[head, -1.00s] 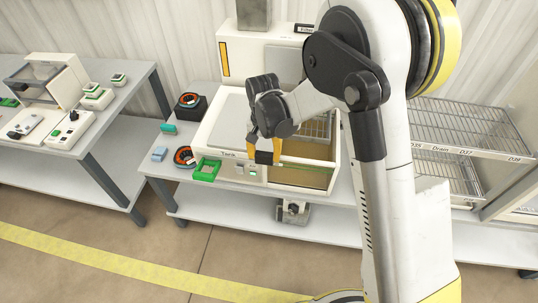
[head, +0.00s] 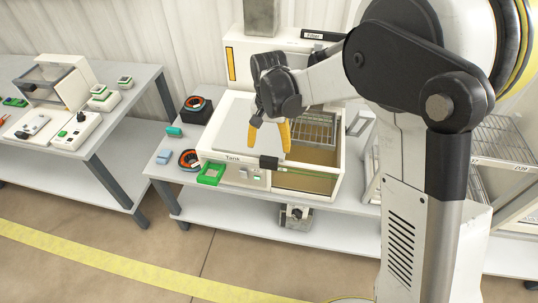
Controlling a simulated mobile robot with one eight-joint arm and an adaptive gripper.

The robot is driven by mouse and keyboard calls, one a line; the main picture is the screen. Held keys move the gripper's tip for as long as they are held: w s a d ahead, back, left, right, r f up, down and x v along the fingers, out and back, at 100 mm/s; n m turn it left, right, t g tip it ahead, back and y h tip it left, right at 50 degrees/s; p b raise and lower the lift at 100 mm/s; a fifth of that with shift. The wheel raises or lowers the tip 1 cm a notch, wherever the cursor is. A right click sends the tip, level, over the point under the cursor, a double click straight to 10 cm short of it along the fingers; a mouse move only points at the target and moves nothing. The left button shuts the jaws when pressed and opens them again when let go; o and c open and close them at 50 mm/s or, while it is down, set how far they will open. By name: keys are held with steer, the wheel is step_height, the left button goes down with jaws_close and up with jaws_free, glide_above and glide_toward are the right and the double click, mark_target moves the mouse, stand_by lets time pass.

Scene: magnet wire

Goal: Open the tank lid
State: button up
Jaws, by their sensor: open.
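The tank (head: 222,158) is a white box on the middle bench, with "Tank" on its front. A pale flat panel (head: 228,115) covers its left part. On the right, a wire rack (head: 318,128) and brownish interior show, with a thin green edge like clear glass along the front. I cannot tell whether this clear part is the lid. A black handle-like block (head: 268,163) sits at the front edge. My gripper (head: 269,148) is open and empty, fingers pointing down, just above and behind the block in the picture. It hides part of the tank top.
A green tray (head: 210,173), a teal block (head: 174,131) and wire spools (head: 187,159) lie left of the tank. A white panel (head: 275,60) stands behind it. Another bench (head: 130,85) with devices is at left. Wire shelving stands at right, partly behind my arm.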

steer(key=shift+r, duration=2.35)
steer(key=s+d+r+n+t, duration=0.1)
steer(key=s+d+r+t, duration=0.2)
steer(key=s+d+r, duration=0.65)
steer(key=s+d+n+t, duration=0.1)
steer(key=s+d+t, duration=0.1)
steer(key=s, duration=0.3)
steer(key=s+d+t, duration=0.2)
steer(key=s+d, duration=0.2)
steer(key=s, duration=0.2)
steer(key=shift+d+n, duration=0.35)
steer(key=shift+n, duration=0.05)
